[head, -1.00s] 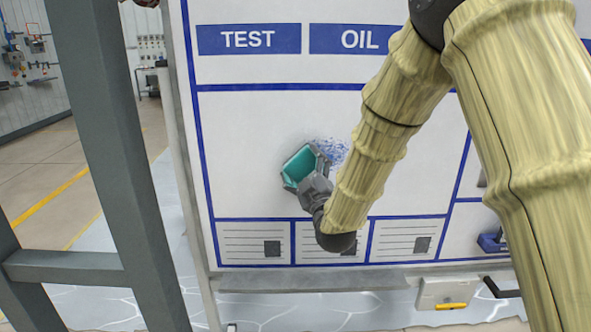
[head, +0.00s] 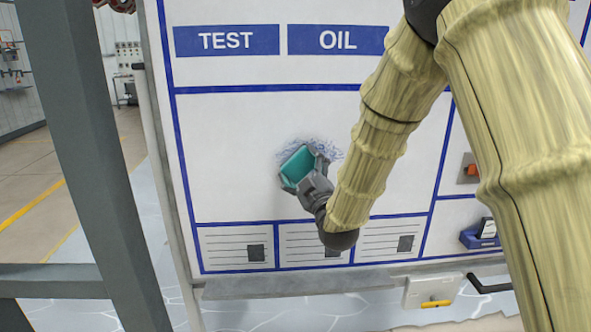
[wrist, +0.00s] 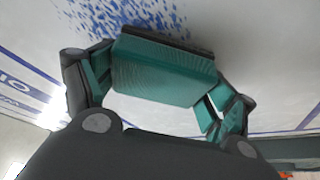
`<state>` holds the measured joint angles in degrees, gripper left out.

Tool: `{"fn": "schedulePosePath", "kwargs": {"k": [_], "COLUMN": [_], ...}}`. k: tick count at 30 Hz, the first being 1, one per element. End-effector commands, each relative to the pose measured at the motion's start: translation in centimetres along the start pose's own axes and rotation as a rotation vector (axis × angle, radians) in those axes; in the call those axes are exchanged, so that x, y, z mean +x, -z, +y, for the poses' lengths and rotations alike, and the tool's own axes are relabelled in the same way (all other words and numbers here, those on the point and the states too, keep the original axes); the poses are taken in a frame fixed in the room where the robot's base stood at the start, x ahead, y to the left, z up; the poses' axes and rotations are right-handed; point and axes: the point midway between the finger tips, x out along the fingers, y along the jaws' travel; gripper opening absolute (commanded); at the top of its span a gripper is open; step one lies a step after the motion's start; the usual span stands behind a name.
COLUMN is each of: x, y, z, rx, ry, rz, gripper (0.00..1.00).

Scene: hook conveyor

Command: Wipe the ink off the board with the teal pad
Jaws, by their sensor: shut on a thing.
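The teal pad (head: 298,165) is held in my gripper (head: 309,176), against or very close to the white board (head: 235,130). In the wrist view the pad (wrist: 165,75) sits between the two fingers of my gripper (wrist: 160,85), its dark edge toward the board. The ink (head: 325,149) is a patch of blue specks just above and to the right of the pad. The ink (wrist: 130,15) also shows beyond the pad's dark edge in the wrist view. Whether the pad touches the board, and any ink behind it, I cannot tell.
Blue TEST (head: 226,41) and OIL labels head the board, with printed cards (head: 236,247) below. A ledge (head: 340,283) runs under it. A blue holder (head: 478,238) is at the right. A grey frame post (head: 105,150) stands at the left.

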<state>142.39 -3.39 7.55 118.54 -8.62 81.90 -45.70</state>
Motion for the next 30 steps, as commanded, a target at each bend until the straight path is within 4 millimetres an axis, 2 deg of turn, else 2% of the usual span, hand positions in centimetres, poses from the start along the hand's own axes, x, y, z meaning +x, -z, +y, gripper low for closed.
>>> {"fn": "schedulePosePath", "kwargs": {"k": [30], "x": [-1.5], "y": [-3.9], "z": [4.0], "rx": [-0.001], "ry": [-0.003], "rz": [-0.002], "gripper": [0.65]}}
